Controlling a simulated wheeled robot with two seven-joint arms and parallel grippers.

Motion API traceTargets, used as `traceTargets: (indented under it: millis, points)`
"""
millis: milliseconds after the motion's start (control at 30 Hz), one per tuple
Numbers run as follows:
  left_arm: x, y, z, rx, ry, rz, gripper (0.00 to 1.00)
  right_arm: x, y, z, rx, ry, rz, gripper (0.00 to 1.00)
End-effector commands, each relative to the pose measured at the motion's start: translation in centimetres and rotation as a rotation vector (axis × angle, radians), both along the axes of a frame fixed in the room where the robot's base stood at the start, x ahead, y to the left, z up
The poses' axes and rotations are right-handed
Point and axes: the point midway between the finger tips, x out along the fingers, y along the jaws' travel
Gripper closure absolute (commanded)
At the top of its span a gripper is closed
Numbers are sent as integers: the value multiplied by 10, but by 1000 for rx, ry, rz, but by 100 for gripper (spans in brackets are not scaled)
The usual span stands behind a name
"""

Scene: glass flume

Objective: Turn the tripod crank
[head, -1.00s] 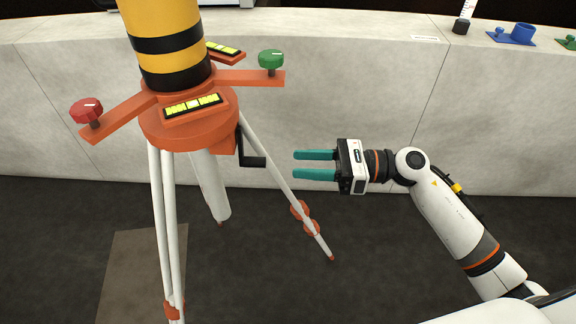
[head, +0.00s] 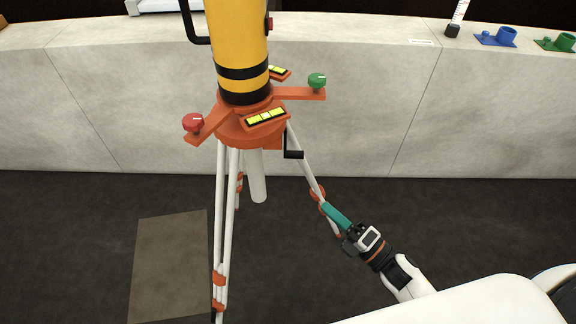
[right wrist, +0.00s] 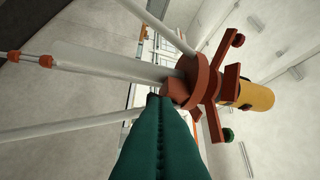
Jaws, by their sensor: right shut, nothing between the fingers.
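The tripod (head: 228,200) has white legs with orange joints and an orange head (head: 240,128). A yellow and black instrument (head: 240,50) stands upright on it. The small black crank (head: 292,153) hangs at the right side of the head, and nothing touches it. My right gripper (head: 328,207) is shut and empty, below and to the right of the crank, in front of the right leg in the picture. In the right wrist view its teal fingers (right wrist: 160,125) lie together and point toward the orange head (right wrist: 203,88); I cannot make out the crank there. My left gripper is out of view.
A red knob (head: 193,122) and a green knob (head: 317,80) stick out from the head on arms. A pale stone wall (head: 90,100) runs behind, with blue (head: 497,38) and green (head: 556,43) fixtures on top. Dark floor lies open around the legs.

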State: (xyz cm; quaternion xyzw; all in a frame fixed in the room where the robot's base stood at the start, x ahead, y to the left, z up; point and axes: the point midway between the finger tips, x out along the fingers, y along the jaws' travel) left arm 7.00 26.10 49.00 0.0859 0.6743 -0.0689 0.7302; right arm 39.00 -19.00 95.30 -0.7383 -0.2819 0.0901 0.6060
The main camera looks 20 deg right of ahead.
Motion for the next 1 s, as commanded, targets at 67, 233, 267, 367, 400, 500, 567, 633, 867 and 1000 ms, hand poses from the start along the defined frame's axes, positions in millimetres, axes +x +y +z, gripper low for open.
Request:
traceTargets:
  millis: [67,233,267,367,400,500,567,633,867,1000]
  points:
    - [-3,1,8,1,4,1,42,-4,-3,-2,32,40,-29,100]
    - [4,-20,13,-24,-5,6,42,9,4,0,39,45,-34,100]
    - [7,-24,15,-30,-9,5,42,14,6,1,38,45,-34,100]
    - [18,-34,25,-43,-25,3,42,31,17,7,39,43,-32,100]
    - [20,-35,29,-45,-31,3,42,38,21,9,38,43,-32,100]
    - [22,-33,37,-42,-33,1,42,57,32,13,36,43,-32,100]
    - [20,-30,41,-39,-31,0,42,68,39,15,38,43,-32,100]
    - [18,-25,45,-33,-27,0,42,80,45,17,36,43,-32,100]
    - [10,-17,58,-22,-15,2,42,109,37,24,33,44,-31,100]
    - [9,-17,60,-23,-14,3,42,115,35,24,34,44,-31,100]
